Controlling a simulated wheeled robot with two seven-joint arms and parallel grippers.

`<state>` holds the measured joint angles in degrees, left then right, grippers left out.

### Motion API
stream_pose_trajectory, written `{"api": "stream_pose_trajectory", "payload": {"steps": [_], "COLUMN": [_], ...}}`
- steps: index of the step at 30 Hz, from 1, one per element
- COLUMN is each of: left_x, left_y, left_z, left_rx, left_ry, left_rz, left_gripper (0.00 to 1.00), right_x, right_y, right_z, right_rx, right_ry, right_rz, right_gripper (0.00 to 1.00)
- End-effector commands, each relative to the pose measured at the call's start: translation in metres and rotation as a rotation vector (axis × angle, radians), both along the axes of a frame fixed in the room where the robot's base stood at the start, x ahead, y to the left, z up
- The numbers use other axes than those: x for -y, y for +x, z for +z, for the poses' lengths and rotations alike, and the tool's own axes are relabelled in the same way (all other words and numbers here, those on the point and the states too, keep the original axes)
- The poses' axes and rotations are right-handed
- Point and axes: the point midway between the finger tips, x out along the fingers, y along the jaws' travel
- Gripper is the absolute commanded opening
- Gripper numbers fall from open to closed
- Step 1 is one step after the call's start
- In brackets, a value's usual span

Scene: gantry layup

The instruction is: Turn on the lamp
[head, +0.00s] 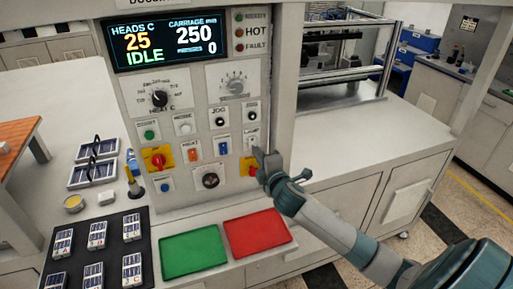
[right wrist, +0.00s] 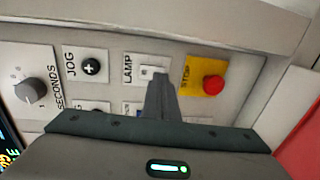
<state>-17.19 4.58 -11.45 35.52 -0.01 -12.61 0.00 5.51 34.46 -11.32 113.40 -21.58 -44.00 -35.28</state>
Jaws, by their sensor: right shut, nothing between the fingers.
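The lamp switch (right wrist: 147,72) is a small pale switch on a white plate labelled LAMP, seen in the right wrist view. In the head view its plate (head: 253,137) is at the right side of the control panel. My right gripper (head: 263,154) is shut and empty, with its tips at the panel just below that plate. In the right wrist view the shut fingers (right wrist: 160,92) overlap the lower part of the lamp plate. I cannot tell whether the tips touch the switch. My left gripper is not in view.
A red STOP button (right wrist: 213,85) on a yellow plate sits close to the lamp plate. A JOG knob (right wrist: 91,66) is on its other side. The display (head: 168,40) reads IDLE. Green (head: 194,253) and red (head: 257,232) trays lie below the panel.

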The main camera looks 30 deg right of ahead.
Motion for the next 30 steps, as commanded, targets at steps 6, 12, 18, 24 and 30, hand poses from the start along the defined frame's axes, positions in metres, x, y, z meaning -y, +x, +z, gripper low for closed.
{"api": "stream_pose_trajectory", "payload": {"steps": [6,12,18,24,30], "left_x": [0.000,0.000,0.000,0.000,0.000], "left_y": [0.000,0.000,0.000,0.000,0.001], "left_z": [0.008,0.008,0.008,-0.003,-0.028], "left_rx": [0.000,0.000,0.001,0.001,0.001], "left_ry": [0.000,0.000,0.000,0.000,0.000], "left_rz": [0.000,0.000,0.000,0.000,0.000], "left_gripper": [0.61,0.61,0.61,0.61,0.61], "right_x": [0.003,0.003,0.003,0.003,0.004], "right_y": [0.012,0.014,0.014,0.015,0.019], "right_z": [-0.001,-0.003,-0.002,-0.006,-0.010], "right_rx": [-0.001,-0.001,-0.001,0.020,0.076], "right_ry": [0.000,0.000,0.000,-0.003,-0.014], "right_rz": [0.000,0.000,0.000,0.000,0.001], "right_gripper": [0.00,0.00,0.00,0.00,0.00]}}
